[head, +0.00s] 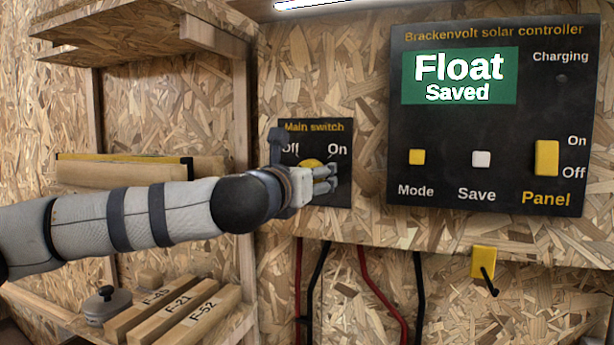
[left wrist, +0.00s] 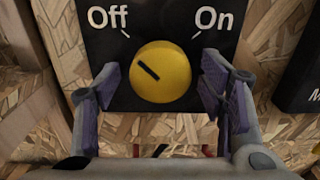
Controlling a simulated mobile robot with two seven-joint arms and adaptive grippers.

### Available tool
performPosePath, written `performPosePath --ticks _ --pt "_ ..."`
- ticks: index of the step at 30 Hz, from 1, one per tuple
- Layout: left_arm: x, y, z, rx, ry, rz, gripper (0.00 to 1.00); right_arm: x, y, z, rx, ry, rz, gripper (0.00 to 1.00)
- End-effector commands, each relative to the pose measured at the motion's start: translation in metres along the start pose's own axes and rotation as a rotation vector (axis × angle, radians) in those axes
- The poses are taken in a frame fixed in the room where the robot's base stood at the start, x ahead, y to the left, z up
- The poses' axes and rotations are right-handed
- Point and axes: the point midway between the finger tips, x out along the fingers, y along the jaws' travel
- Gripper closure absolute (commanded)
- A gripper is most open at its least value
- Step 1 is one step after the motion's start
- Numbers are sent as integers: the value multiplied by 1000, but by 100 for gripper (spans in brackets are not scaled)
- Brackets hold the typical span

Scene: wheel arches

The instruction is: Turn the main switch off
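The main switch is a black plate (head: 338,140) on the chipboard wall, with Off printed at the left and On at the right. Its round yellow knob (left wrist: 162,72) shows fully in the left wrist view. The black mark on the knob points up and left, toward the Off side. In the head view my gripper hides most of the knob (head: 312,162). My left gripper (head: 325,180) is in front of the plate. Its fingers (left wrist: 161,88) are open, one on each side of the knob, with gaps visible between. My right gripper is not in view.
The solar controller (head: 460,130) hangs to the right, its display (head: 460,76) reading "Float Saved". It has a Mode button, a Save button and a yellow Panel switch (head: 546,158). Red and black cables (head: 378,285) hang below. A wooden shelf (head: 110,55) stands at left.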

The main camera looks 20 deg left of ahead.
Motion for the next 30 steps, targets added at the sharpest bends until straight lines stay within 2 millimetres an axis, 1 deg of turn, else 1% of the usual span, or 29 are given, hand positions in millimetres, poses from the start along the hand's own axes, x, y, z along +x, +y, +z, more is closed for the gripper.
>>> performPosePath --ticks 7,9,11,18,21,25,30 --pt "0 0 0 1 0 -1 34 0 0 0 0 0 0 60" --pt "-5 -1 0 2 0 -2 34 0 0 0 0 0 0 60" --pt "-15 0 0 1 -1 -2 34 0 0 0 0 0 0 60" --pt "-80 0 1 1 -2 -3 34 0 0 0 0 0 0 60" --pt "-101 0 1 1 -2 -1 34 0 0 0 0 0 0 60" --pt "-117 0 0 1 0 -1 34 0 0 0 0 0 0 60" --pt "-121 0 0 1 1 0 34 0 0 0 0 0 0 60"
